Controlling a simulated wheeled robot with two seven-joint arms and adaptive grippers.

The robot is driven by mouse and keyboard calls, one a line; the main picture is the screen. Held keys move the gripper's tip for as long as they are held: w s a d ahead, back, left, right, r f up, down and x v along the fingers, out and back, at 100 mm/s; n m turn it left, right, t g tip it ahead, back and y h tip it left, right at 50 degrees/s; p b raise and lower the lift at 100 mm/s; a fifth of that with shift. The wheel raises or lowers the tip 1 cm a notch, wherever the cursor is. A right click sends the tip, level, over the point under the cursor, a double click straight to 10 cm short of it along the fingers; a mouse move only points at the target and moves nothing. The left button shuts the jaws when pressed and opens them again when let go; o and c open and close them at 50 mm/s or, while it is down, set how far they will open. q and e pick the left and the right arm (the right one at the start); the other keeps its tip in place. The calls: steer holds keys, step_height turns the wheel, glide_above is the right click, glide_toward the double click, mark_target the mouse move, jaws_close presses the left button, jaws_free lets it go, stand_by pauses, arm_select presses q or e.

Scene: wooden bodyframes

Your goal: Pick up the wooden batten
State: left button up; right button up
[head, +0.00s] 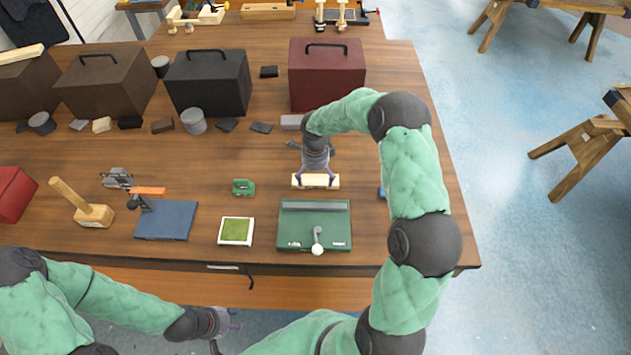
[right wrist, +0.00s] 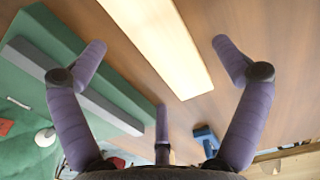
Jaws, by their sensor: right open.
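The wooden batten (head: 316,181) is a short pale bar lying flat on the brown table, just behind the green board. In the right wrist view the batten (right wrist: 158,38) runs between the two open fingers, with a gap on each side. My right gripper (head: 316,175) points down over the batten, open, one finger towards each end in the head view; it also shows in the right wrist view (right wrist: 160,48). It holds nothing. My left gripper (head: 234,322) is low in front of the table edge, and its finger opening is unclear.
A green board (head: 290,236) with a grey bar and a white-knobbed lever lies in front of the batten. A green-topped square (head: 236,231), a blue plate (head: 172,222) and a wooden mallet (head: 92,214) are to the left. A dark red case (head: 325,78) stands behind.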

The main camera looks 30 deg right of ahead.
mark_target(316, 181)
step_height(316, 181, down, 3)
steer(key=shift+r, duration=0.15)
steer(key=c, duration=1.3)
steer(key=shift+r, duration=0.1)
